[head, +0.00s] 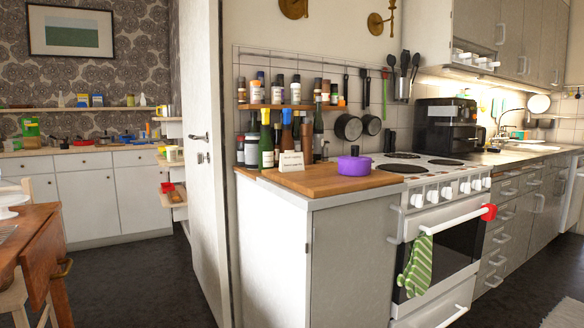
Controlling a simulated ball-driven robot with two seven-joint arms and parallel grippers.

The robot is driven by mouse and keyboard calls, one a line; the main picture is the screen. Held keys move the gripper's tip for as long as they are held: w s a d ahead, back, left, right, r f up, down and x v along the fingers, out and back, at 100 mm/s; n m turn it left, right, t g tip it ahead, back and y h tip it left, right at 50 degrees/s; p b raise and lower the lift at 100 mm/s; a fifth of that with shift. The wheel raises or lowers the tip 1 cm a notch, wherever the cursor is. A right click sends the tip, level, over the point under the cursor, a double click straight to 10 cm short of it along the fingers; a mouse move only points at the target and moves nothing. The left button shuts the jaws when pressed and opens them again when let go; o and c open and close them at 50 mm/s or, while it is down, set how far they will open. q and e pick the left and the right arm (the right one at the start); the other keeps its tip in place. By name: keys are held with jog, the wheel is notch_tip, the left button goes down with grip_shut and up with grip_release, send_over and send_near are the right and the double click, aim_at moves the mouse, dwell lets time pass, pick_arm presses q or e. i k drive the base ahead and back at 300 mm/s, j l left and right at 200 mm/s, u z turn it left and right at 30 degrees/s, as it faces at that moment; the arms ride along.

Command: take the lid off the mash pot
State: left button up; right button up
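A small purple pot (354,167) stands upright on the wooden worktop (318,182) left of the cooker. It is the only pot I see standing on this counter. A small dark knob (354,151) shows at its top, so a lid seems to be on it; the rim line is too small to make out. Neither of my grippers is in view.
A white card (291,161) stands left of the pot, with several bottles (266,140) behind it. The cooker (444,190) adjoins on the right, with dark hotplates, an oven handle with a red thing (488,212) and a green striped mitt (416,265). Dark floor in front is clear.

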aim_at(355, 156)
jog(key=i+l+u, duration=0.25)
jog(key=i+l, duration=0.4)
jog(key=i, duration=0.3)
jog(key=i+l+u, duration=0.25)
jog(key=i+l, duration=0.55)
jog(key=i, duration=0.1)
